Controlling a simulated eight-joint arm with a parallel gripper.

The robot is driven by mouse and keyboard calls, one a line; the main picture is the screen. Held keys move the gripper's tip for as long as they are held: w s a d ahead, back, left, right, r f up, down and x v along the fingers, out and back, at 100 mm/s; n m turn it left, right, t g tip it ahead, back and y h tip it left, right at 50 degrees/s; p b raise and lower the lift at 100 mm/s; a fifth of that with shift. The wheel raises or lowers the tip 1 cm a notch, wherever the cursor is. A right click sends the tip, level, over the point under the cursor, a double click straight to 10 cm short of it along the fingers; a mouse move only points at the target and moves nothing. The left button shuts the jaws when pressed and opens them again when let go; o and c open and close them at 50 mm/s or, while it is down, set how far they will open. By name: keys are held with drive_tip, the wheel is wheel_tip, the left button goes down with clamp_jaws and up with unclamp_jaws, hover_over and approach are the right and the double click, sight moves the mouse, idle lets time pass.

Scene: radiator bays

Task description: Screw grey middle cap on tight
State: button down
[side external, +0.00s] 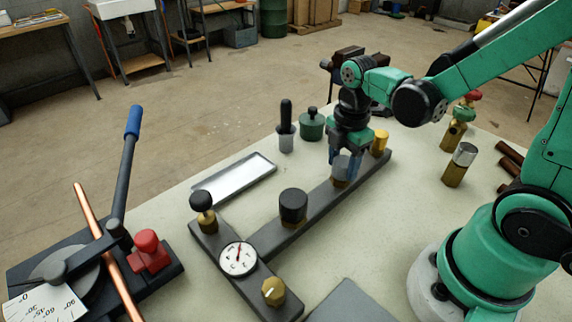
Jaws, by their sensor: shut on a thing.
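A dark bar (318,208) runs diagonally across the table with a row of capped fittings. The grey middle cap (341,167) sits on a brass fitting (340,183) between a black cap (293,205) and a yellow cap (380,141). My gripper (344,163) points down over the grey cap, its blue fingers shut around it. The cap looks upright. The fingers hide part of its sides, and I cannot tell how far it is threaded on.
A crossbar at the near end carries a dial gauge (238,259), a black knob (202,201) and a brass fitting (273,290). A shallow tray (235,179), a dark-handled tool (286,128) and a green container (312,125) lie left of the bar. A pipe bender (125,215) stands far left.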

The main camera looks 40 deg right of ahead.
drive_tip(key=m, duration=0.5)
drive_tip(key=shift+m, duration=0.4)
drive_tip(key=m, duration=1)
drive_tip(key=shift+m, duration=0.3)
drive_tip(key=m, duration=0.4)
drive_tip(key=shift+c, duration=2.4)
unclamp_jaws()
drive_tip(key=shift+r, duration=3.45)
